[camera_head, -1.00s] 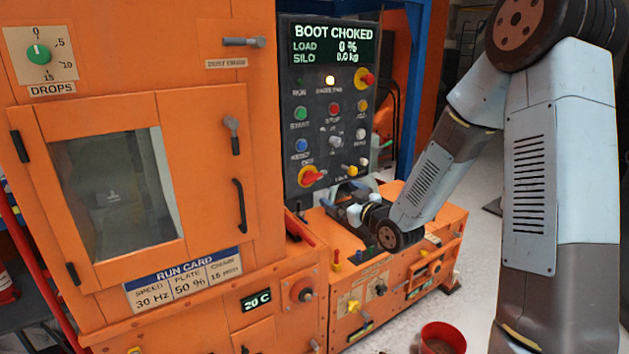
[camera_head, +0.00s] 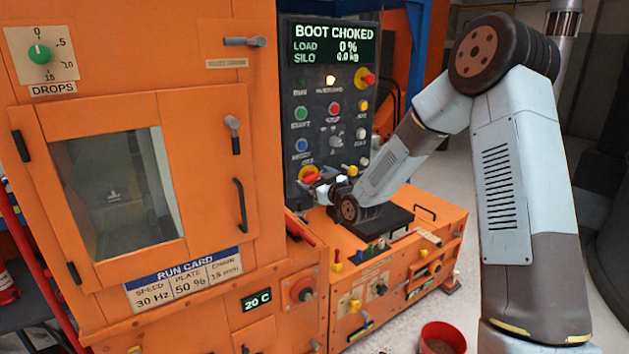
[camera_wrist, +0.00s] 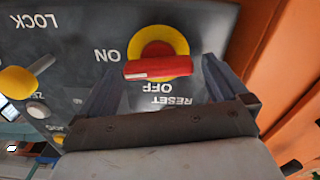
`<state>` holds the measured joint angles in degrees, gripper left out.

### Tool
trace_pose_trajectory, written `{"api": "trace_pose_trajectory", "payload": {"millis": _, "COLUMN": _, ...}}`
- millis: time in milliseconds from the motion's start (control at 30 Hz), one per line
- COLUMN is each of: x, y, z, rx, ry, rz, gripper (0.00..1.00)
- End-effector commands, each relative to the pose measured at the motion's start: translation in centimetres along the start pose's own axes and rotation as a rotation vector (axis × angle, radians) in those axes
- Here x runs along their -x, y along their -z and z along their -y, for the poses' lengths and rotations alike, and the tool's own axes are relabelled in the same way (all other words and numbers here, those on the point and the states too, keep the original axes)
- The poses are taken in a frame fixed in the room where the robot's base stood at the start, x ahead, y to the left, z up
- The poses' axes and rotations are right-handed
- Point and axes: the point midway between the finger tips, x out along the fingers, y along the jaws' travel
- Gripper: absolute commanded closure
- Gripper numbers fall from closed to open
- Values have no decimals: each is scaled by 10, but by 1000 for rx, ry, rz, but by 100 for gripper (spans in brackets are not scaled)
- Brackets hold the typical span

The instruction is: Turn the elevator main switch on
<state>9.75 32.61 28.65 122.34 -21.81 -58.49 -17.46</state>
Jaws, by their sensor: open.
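The main switch is a red handle on a round yellow plate, low on the dark control panel in the head view (camera_head: 310,175). In the wrist view the red handle (camera_wrist: 158,67) lies about level across the lower part of the yellow plate (camera_wrist: 158,42). Its pale-marked end points left toward the ON label; the OFF label is below it, upside down. My gripper (camera_wrist: 163,78) is open, with one finger on each side of the handle; I cannot tell whether either touches it. In the head view my gripper (camera_head: 324,184) is at the switch, partly hidden by my wrist.
The panel display (camera_head: 332,44) reads BOOT CHOKED, with load 0 %. Several buttons and knobs sit close above and beside the switch. An orange cabinet (camera_head: 205,160) stands left, and a lower orange housing (camera_head: 400,262) lies beneath my arm.

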Motion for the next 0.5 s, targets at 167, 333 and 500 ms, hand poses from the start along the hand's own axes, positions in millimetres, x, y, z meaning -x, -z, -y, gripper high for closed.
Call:
{"api": "trace_pose_trajectory", "payload": {"millis": 167, "x": -3, "y": 0, "z": 0, "rx": 0, "ry": 0, "rz": 0, "gripper": 0}}
{"api": "trace_pose_trajectory", "payload": {"millis": 333, "x": -2, "y": 0, "z": 0, "rx": 0, "ry": -1, "rz": 0, "gripper": 1}}
{"api": "trace_pose_trajectory", "payload": {"millis": 500, "x": -2, "y": 0, "z": -1, "rx": 0, "ry": -1, "rz": 0, "gripper": 17}}
